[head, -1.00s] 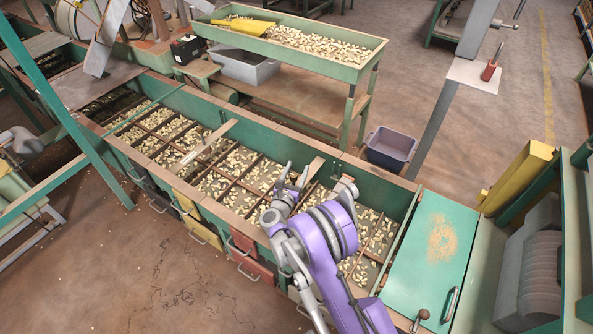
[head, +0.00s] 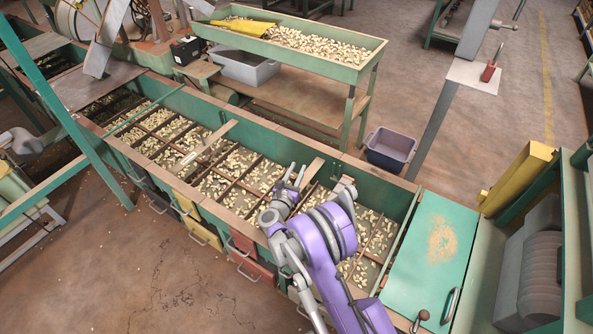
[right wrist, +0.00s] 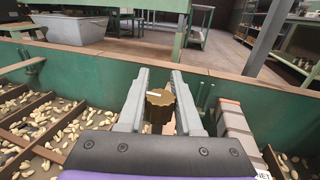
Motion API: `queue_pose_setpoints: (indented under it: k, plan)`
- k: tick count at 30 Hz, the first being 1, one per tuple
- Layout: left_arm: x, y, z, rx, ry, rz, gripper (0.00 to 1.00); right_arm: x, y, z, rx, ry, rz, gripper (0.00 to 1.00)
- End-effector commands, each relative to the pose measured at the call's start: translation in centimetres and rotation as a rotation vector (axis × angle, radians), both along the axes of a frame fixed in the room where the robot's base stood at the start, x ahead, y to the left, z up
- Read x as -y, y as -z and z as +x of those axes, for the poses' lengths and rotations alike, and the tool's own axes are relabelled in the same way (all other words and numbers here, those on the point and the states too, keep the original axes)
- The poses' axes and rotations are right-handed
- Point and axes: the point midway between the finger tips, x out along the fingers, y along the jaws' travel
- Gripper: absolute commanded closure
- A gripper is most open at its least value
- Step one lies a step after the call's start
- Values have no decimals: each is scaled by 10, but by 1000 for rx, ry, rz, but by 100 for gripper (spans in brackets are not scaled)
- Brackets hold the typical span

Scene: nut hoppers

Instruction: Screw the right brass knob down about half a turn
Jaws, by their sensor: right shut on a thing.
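The brass knob (right wrist: 160,98) shows in the right wrist view between the two grey fingers of my right gripper (right wrist: 160,73). It is dark brass with a scalloped edge and a small pale mark on its top. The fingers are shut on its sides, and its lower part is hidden. In the head view my right gripper (head: 296,174) is over the nut hopper, near its far wall; the knob itself cannot be made out there. No second brass knob can be made out. My left gripper is not in view.
The long green hopper (head: 265,137) has dividers with nuts between them. A green lid (head: 432,255) covers its right end. A block (right wrist: 238,125) stands close to the right finger. A grey-blue bin (head: 390,148) and a green nut tray (head: 350,72) stand behind.

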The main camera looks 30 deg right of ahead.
Motion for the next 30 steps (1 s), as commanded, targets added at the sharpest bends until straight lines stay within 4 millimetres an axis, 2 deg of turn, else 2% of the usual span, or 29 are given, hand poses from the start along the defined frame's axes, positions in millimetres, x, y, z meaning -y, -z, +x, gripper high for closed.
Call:
queue_pose_setpoints:
  k: [8,30]
  plan:
    - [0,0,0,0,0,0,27,1,0,-2,0,138,1,100]
    - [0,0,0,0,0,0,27,8,1,-23,-1,826,0,100]
